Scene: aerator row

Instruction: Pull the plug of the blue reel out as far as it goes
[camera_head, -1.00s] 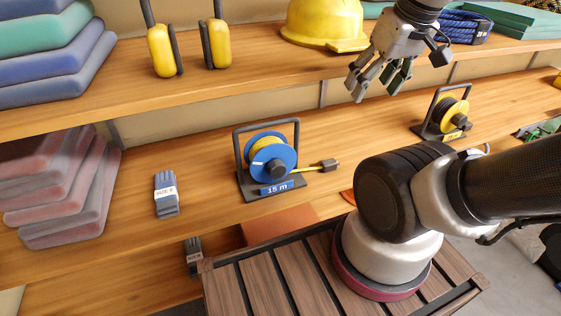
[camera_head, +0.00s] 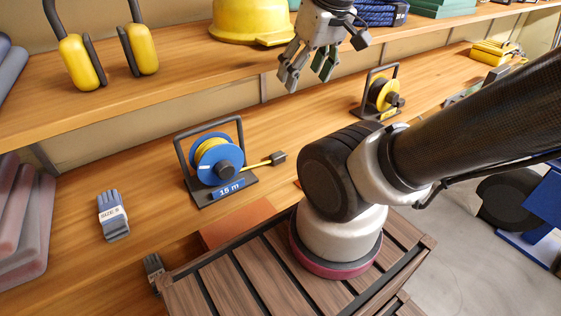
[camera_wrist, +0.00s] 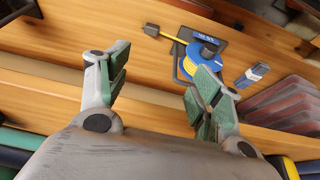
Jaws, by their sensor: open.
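The blue reel (camera_head: 217,160) stands on the lower shelf in a dark frame with a "15 m" label. Its yellow cord runs out to the right and ends in a dark plug (camera_head: 278,158), a short way from the reel. My gripper (camera_head: 305,80) is open and empty, above and behind the plug near the upper shelf's edge. In the wrist view the open fingers (camera_wrist: 155,95) point toward the lower shelf, where the plug (camera_wrist: 151,30) and blue reel (camera_wrist: 201,55) show beyond them. One finger covers part of the reel there.
A second reel, yellow (camera_head: 384,93), stands farther right on the lower shelf. The upper shelf holds yellow ear defenders (camera_head: 78,60) and a yellow helmet (camera_head: 250,22). The shelf around the plug is clear.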

